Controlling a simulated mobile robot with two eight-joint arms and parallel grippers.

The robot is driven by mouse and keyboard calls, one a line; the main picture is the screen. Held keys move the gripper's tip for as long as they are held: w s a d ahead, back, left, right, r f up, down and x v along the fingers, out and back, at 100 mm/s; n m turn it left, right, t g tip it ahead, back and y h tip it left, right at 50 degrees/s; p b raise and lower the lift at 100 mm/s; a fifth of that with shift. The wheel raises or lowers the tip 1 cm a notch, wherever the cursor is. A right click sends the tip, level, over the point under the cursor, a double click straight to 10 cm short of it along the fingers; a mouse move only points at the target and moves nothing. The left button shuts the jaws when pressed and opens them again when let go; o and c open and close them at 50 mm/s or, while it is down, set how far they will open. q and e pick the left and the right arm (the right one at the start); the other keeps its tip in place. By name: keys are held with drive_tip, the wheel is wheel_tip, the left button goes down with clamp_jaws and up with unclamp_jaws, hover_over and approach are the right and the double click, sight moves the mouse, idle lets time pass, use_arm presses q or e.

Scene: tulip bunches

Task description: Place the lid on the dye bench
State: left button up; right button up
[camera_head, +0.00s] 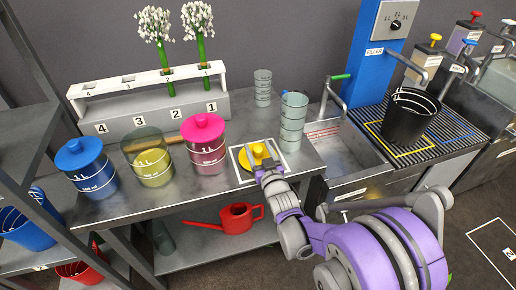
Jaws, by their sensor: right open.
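The yellow lid (255,152) lies on a white-outlined square at the front right of the metal dye bench (300,158). My right gripper (265,167) is open at the near edge of the lid, its fingertips over or beside it; I cannot tell whether they touch. The gripper hides the lid's near part. A jar of yellow liquid (152,170) stands open, with no lid on it. The blue jar (92,175) and the pink jar (205,155) both wear lids. My left gripper is not in view.
Two clear beakers, one tall (292,122) and one farther back (262,88), stand right of the lid. A numbered rack (160,110) holds white tulips behind the jars. A sink (345,150) and black bucket (405,118) are at right. A red watering can (235,218) sits below.

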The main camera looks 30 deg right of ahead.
drive_tip(key=s+a+f+n+g+y, duration=0.1)
drive_tip(key=s+a+f+g, duration=0.2)
drive_tip(key=s, duration=0.7)
drive_tip(key=s+a+f+n+g+y, duration=0.1)
drive_tip(key=s+a+g, duration=0.4)
drive_tip(key=s, duration=0.5)
drive_tip(key=s+a+f+g+y, duration=0.2)
drive_tip(key=s+a+f+g, duration=0.2)
drive_tip(key=s+a, duration=0.3)
drive_tip(key=s+g, duration=0.1)
drive_tip(key=s, duration=0.2)
drive_tip(key=shift+s+f+n+p, duration=0.2)
drive_tip(key=shift+f+n+p, duration=0.15)
drive_tip(key=shift+n, duration=0.05)
